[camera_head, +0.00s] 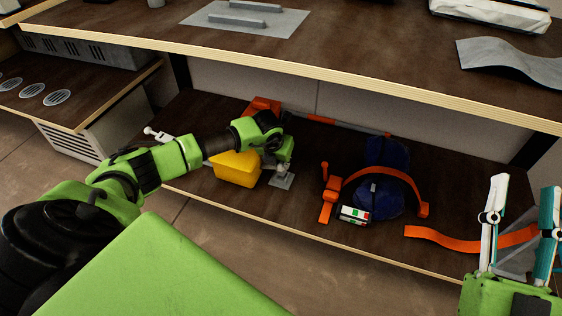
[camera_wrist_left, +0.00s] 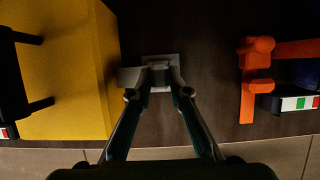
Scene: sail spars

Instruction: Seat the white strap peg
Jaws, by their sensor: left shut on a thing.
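My left gripper (camera_head: 282,170) reaches down over a small grey square plate (camera_head: 281,181) on the lower shelf. In the left wrist view its fingertips (camera_wrist_left: 160,76) are shut on a small pale piece (camera_wrist_left: 159,66), which looks like the white strap peg, greyed by shade. The piece is over the plate (camera_wrist_left: 161,58). The fingers hide much of it, and I cannot tell whether it sits in a hole. My right gripper (camera_head: 520,225) is open and empty at the lower right, well away from the plate.
A yellow bin (camera_head: 236,170) stands close left of my left gripper. The upper shelf edge (camera_head: 330,77) overhangs behind.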

